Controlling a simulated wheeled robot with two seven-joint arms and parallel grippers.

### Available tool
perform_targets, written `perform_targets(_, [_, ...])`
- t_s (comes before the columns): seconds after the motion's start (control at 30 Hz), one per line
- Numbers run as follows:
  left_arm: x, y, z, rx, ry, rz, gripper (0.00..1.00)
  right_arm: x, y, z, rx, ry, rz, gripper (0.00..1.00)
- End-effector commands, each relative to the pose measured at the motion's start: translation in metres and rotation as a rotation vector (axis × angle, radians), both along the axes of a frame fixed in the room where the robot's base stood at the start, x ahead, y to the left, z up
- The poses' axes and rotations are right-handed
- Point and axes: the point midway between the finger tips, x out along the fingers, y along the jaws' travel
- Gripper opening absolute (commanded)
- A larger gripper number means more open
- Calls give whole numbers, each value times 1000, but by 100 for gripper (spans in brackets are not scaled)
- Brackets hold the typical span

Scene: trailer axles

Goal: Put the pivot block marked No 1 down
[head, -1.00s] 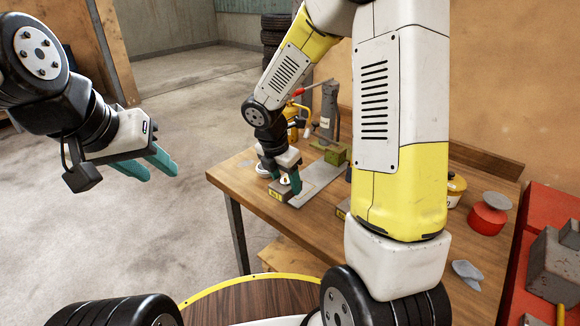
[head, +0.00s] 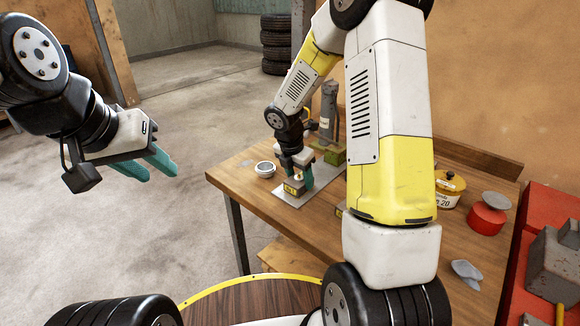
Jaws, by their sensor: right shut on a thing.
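The pivot block (head: 292,188), a small block with a yellow label on its front, is in my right gripper (head: 297,176) in the head view. The label is too small to read. The block is over the grey plate (head: 285,198) on the workbench, near the plate's front left part. I cannot tell whether it touches the plate. My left gripper (head: 150,164) is empty over the floor, left of the bench, with its two teal fingers apart.
A round white-rimmed tin (head: 265,169) stands left of the plate on the wooden workbench (head: 250,195). A grey upright tool (head: 328,110) and a green block (head: 334,156) stand behind.

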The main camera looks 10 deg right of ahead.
Motion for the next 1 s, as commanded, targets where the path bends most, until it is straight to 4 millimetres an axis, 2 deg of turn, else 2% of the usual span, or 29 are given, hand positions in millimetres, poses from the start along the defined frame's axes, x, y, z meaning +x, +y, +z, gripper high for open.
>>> perform_targets(0.2, [0, 0, 0, 0, 0, 0, 36, 0, 0, -2, 0, -1, 0, 0])
perform_targets(0.23, [0, 0, 0, 0, 0, 0, 36, 0, 0, -3, 0, 0, 0, 56])
perform_targets(0.33, [0, 0, 0, 0, 0, 0, 36, 0, 0, -2, 0, 0, 0, 76])
perform_targets(0.73, [0, 0, 0, 0, 0, 0, 36, 0, 1, 3, 1, -2, 0, 76])
perform_targets(0.87, [0, 0, 0, 0, 0, 0, 36, -2, 4, 21, 1, -5, -1, 76])
perform_targets(1.0, [0, 0, 0, 0, 0, 0, 36, -7, 11, 51, 1, -6, -2, 76])
